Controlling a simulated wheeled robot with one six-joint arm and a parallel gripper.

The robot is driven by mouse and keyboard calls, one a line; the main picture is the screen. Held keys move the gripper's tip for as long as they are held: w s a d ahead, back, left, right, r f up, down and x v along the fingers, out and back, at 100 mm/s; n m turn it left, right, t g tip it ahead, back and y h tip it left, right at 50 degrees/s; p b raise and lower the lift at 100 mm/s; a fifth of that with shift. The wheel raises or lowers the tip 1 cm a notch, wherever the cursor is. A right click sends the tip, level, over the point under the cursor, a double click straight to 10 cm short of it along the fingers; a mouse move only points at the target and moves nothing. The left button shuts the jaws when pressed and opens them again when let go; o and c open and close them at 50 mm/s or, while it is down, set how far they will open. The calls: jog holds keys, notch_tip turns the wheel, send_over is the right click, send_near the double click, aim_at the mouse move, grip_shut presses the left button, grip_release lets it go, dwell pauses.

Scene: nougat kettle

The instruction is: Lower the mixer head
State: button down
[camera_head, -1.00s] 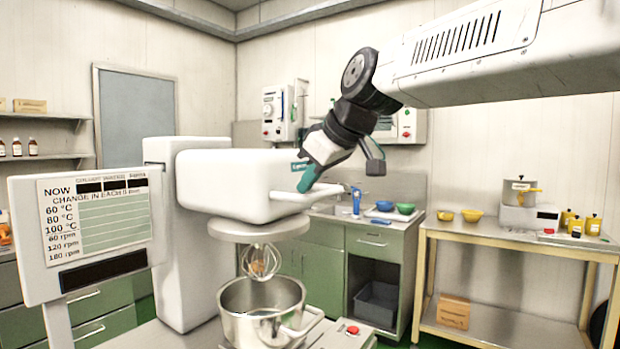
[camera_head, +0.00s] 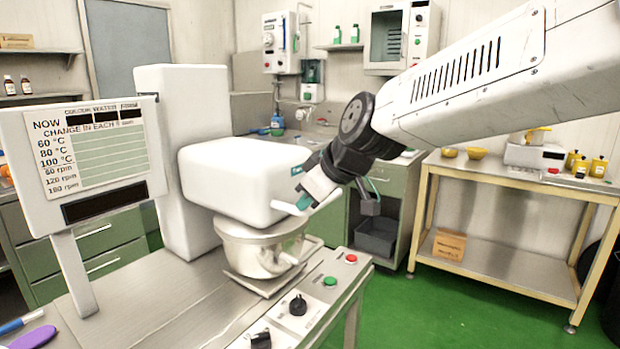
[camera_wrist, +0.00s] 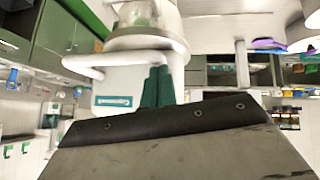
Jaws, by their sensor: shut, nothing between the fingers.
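The white mixer head (camera_head: 240,180) sits low over the steel bowl (camera_head: 262,245), its underside at the bowl's rim, so the whisk is hidden. A white handle bar (camera_head: 300,208) sticks out from the front of the head. My gripper (camera_head: 303,201) is shut with teal fingertips at this handle, nothing between them. In the wrist view the teal fingers (camera_wrist: 158,88) lie against the white head by the handle (camera_wrist: 85,68); whether they touch it I cannot tell.
A control panel with a black knob (camera_head: 298,305), a green button (camera_head: 330,281) and a red button (camera_head: 351,258) lies in front of the bowl. A display board (camera_head: 90,150) stands at left. A steel table (camera_head: 500,180) stands at right. Green floor is free between.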

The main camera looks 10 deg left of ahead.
jog(key=shift+f, duration=0.45)
jog(key=shift+s, duration=0.1)
jog(key=s+d+r, duration=0.2)
jog(key=r, duration=0.4)
jog(key=s+d+r, duration=0.3)
jog(key=r, duration=0.3)
jog(key=s+d+f+m+g+h, duration=0.2)
jog(key=s+d+f+m, duration=0.4)
jog(key=s+d+f, duration=0.3)
jog(key=s+d+f+m+g+h, duration=0.2)
jog(key=s+d+f+m+h, duration=0.2)
jog(key=s+d, duration=1.1)
jog(key=d+f+m, duration=0.3)
jog(key=f, duration=0.3)
jog(key=shift+d+f, duration=0.2)
jog(key=shift+d, duration=0.15)
jog(key=shift+s, duration=0.1)
